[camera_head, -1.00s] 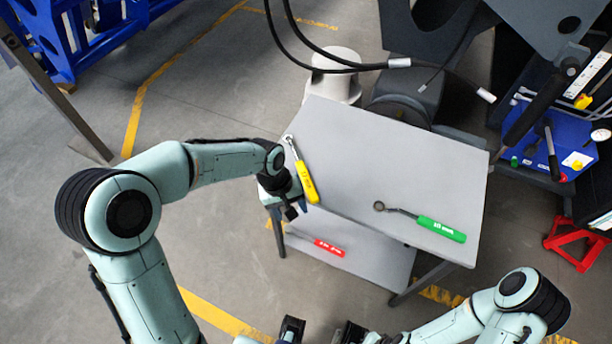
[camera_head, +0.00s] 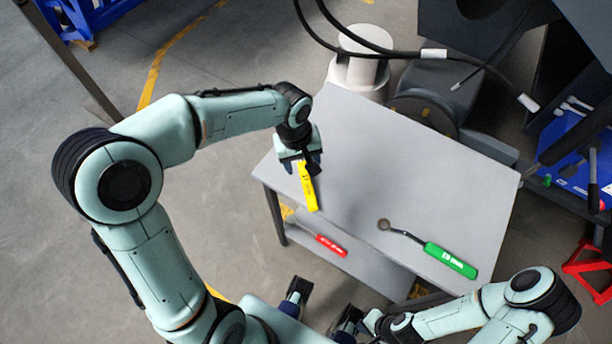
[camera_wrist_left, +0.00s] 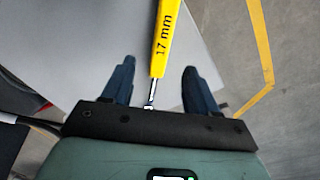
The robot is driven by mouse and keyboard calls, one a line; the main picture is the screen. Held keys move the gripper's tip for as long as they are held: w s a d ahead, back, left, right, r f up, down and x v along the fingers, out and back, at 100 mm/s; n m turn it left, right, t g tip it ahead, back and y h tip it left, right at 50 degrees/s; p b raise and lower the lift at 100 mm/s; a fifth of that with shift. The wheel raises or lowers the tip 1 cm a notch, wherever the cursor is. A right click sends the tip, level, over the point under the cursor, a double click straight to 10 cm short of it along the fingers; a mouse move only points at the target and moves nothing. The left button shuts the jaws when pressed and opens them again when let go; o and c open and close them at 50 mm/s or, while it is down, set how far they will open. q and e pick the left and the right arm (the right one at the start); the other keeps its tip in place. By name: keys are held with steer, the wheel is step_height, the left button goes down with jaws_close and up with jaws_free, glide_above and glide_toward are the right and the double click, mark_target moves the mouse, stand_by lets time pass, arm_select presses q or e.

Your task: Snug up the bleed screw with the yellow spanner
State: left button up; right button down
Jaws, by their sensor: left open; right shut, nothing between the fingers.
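The yellow spanner (camera_head: 308,189), marked 17 mm in the left wrist view (camera_wrist_left: 163,40), lies on the grey table top near its left edge. My left gripper (camera_head: 307,166) is over its upper part and hides the spanner's head in the head view. The left wrist view shows the fingers open, one on each side of the spanner's line, with a gap on both sides. My right gripper (camera_head: 348,320) is shut and empty at the bottom of the head view, in front of the table. I cannot make out the bleed screw.
A green-handled spanner (camera_head: 450,260) lies on the right of the grey table (camera_head: 375,155). A red-handled tool (camera_head: 331,245) lies on the lower shelf. Black hoses (camera_head: 375,42) hang beyond the table near dark machinery. The middle of the table top is clear.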

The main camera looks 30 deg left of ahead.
mark_target(305, 176)
arm_select(q)
steer(key=f, duration=0.7)
steer(key=shift+w+d+b, duration=0.15)
steer(key=shift+w+b, duration=0.15)
steer(key=shift+r, duration=0.1)
jaws_close()
